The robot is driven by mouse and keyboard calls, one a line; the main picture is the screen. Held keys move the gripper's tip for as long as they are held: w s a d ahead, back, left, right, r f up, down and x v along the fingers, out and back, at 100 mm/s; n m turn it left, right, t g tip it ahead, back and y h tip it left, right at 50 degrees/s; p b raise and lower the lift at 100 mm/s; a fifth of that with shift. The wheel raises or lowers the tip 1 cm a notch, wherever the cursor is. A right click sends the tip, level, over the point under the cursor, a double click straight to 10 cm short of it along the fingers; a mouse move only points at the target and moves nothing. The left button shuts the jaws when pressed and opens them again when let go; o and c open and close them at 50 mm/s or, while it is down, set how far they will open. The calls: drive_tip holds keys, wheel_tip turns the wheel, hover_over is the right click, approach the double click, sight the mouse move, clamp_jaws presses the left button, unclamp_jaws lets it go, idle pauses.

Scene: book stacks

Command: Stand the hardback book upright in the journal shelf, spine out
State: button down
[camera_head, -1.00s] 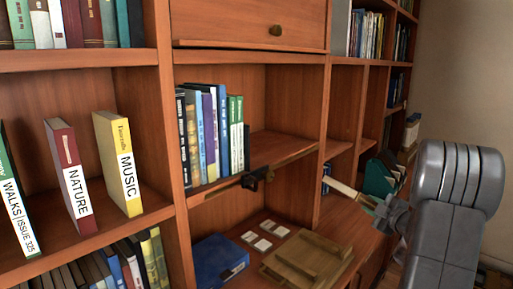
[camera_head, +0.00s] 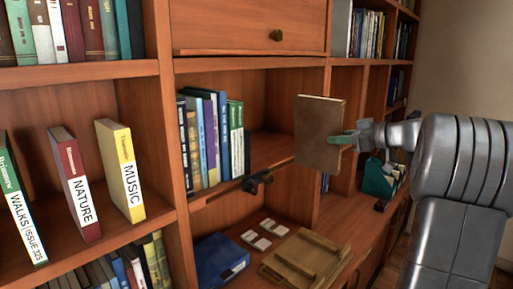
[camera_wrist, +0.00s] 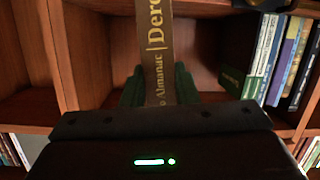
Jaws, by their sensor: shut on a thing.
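My gripper (camera_head: 343,138) is shut on a brown hardback book (camera_head: 316,128). It holds the book up in the air in front of the shelving, right of the middle compartment, close to upright with a cover toward the head camera. In the wrist view the book's dark spine (camera_wrist: 155,50) with gold lettering, including "Almanac", stands between the green fingers (camera_wrist: 157,88). The middle compartment's shelf board (camera_head: 262,152) bears a row of upright books (camera_head: 211,140) on its left, with bare board to their right. I cannot tell which compartment is the journal shelf.
Spaced volumes labelled Walks, Nature (camera_head: 75,175) and Music (camera_head: 121,170) stand in the left compartment. A dark clamp-like fitting (camera_head: 257,182) sits at the middle shelf's front edge. An upright divider (camera_head: 325,185) borders the right.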

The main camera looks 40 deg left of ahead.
sight(334, 119)
drive_tip(key=shift+m, duration=0.7)
drive_tip(key=s+r, duration=0.2)
drive_tip(key=r, duration=0.1)
drive_tip(key=s+r, duration=0.1)
drive_tip(key=r, duration=0.1)
drive_tip(key=shift+s+a+r+p, duration=0.1)
drive_tip(key=shift+a+r+p, duration=0.1)
drive_tip(key=shift+a+p, duration=0.15)
drive_tip(key=shift+a+r, duration=0.2)
drive_tip(key=shift+a, duration=0.05)
drive_tip(key=r+p+x, duration=0.1)
drive_tip(key=p+x, duration=0.1)
drive_tip(key=x, duration=1.5)
drive_tip(key=shift+w+a, duration=0.2)
drive_tip(key=shift+a, duration=0.3)
drive_tip(key=shift+f, duration=0.15)
drive_tip(key=c, duration=1.1)
unclamp_jaws()
drive_tip(key=shift+f, duration=0.15)
